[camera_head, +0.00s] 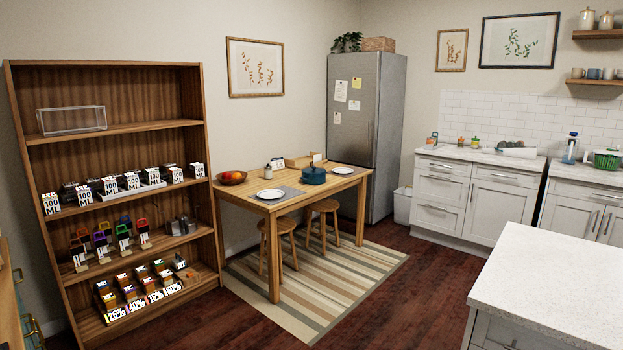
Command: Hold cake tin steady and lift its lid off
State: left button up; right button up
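A round dark-blue tin (314,177) stands upright on the wooden table (240,190), between the two place settings. It is small and distant in the head view; its lid seems to be on, but the seam is too small to make out. A small white card shows just behind its top. Neither of my grippers shows in this view, and nothing is seen touching the tin.
Plates (270,194), a red-orange bowl (232,178) and a wooden tray (300,162) share the table. Two stools (278,228) stand at it. A loaded shelf unit (105,195) is at left, a fridge (362,135) behind, a white-topped counter (560,285) at front right.

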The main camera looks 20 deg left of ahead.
aim_at(313, 170)
jog(key=i+j+u, duration=0.25)
jog(key=i, duration=0.6)
jog(key=i+u, duration=0.25)
jog(key=i, duration=2.75)
